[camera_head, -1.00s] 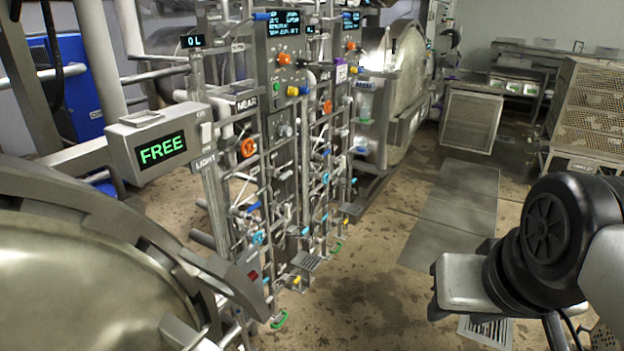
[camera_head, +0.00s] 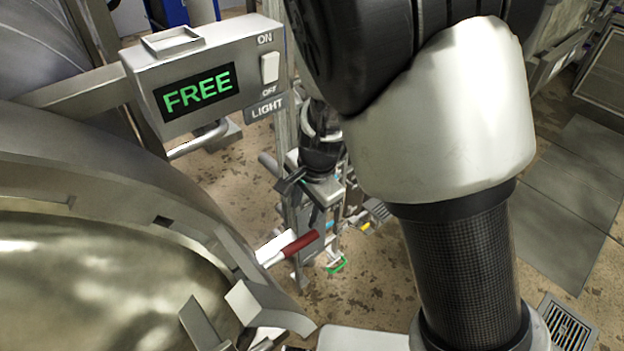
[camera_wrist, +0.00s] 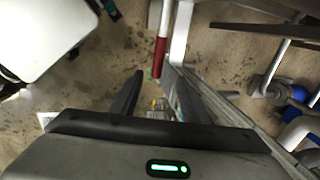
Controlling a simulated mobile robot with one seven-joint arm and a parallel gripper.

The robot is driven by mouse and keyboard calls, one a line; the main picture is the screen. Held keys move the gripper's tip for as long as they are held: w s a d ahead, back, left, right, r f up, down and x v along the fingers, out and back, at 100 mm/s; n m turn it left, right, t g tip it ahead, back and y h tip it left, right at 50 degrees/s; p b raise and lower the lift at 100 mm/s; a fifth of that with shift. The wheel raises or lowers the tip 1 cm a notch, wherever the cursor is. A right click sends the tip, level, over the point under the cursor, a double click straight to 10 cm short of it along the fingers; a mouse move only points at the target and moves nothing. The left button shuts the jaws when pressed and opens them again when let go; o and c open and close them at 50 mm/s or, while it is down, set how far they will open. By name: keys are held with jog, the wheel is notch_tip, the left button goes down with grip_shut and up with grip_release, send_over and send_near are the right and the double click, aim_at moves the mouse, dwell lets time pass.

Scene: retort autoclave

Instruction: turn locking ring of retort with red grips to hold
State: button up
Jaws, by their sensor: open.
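The retort (camera_head: 90,275) fills the lower left of the head view, with its grey locking ring (camera_head: 120,195) around the domed door. A red grip (camera_head: 300,243) on a pale bar sticks out from the ring's right side. The grip also shows in the wrist view (camera_wrist: 160,58), at top centre, just beyond my fingertips. My gripper (camera_head: 303,200) points down, above and beside the red grip in the head view. In the wrist view my gripper (camera_wrist: 153,72) has its fingers apart, with nothing visibly held. Any contact with the grip cannot be told.
My arm hides most of the pipe panel behind. Floor with a drain grate (camera_head: 568,325) is clear at right.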

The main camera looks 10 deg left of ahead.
aim_at(299, 242)
jog(key=a+f+b, duration=0.1)
jog(key=f, duration=0.4)
jog(key=w+f+b, duration=0.1)
jog(key=f, duration=0.5)
jog(key=w+a+f+b, duration=0.1)
jog(key=f, duration=0.5)
jog(key=shift+a+f+b, duration=0.25)
jog(key=shift+a+b, duration=0.05)
jog(key=shift+c, duration=0.4)
grip_shut()
